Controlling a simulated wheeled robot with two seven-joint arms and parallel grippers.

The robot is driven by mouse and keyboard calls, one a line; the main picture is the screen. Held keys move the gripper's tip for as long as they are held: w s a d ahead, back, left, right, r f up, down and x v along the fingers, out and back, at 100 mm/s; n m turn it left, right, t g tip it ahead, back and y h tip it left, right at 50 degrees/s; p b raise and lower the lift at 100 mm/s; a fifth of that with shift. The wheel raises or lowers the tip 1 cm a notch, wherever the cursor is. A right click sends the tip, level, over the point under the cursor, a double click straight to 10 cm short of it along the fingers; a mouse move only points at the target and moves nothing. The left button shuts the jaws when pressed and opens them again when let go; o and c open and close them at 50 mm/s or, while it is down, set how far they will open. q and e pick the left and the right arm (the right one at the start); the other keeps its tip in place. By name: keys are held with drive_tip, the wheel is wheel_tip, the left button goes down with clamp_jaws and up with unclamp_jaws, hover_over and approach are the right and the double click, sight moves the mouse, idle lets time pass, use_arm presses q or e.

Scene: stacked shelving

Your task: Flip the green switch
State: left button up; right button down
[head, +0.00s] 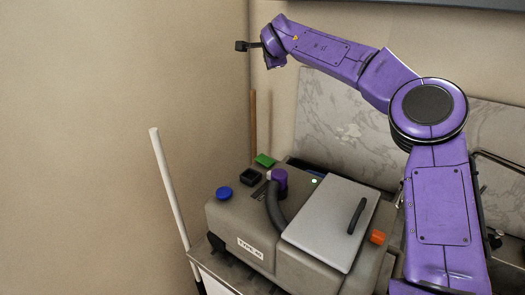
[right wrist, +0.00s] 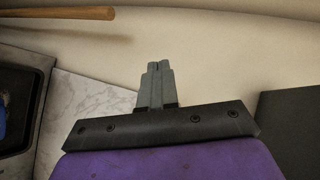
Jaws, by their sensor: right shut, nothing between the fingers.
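A green switch (head: 265,160) sits at the back left edge of a grey machine (head: 235,214) in the head view, beside a black square part (head: 251,177). My right arm comes in from the right and arches high above the machine, its wrist above and apart from the green switch. In the right wrist view my right gripper (right wrist: 158,68) is shut and empty, with its two grey fingers together. The green switch cannot be made out in the right wrist view. My left gripper is not in view.
The machine also has a blue button (head: 224,193), a purple-topped hose (head: 278,180), a grey lid with a black handle (head: 356,215) and an orange part (head: 377,237). A white pole (head: 168,190) stands at left. Walls close in behind and at left.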

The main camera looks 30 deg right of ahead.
drive_tip(key=s+a+f+m+g+y, duration=0.2)
drive_tip(key=s+f+m+g, duration=0.3)
drive_tip(key=f, duration=0.1)
drive_tip(key=m+g+y, duration=0.5)
drive_tip(key=m, duration=0.1)
hover_over(263, 157)
drive_tip(key=s, duration=0.3)
drive_tip(key=s+x, duration=0.1)
drive_tip(key=x, duration=0.3)
drive_tip(key=shift+w+d+h, duration=0.3)
drive_tip(key=shift+w+d, duration=0.1)
drive_tip(key=shift+d, duration=0.2)
drive_tip(key=f, duration=0.4)
drive_tip(key=w+f+p, duration=0.1)
drive_tip(key=f, duration=0.4)
drive_tip(key=w+f, duration=0.1)
drive_tip(key=f, duration=0.3)
drive_tip(key=shift+a+f+p, duration=0.2)
drive_tip(key=shift+a+p, duration=0.15)
drive_tip(key=shift+f, duration=0.2)
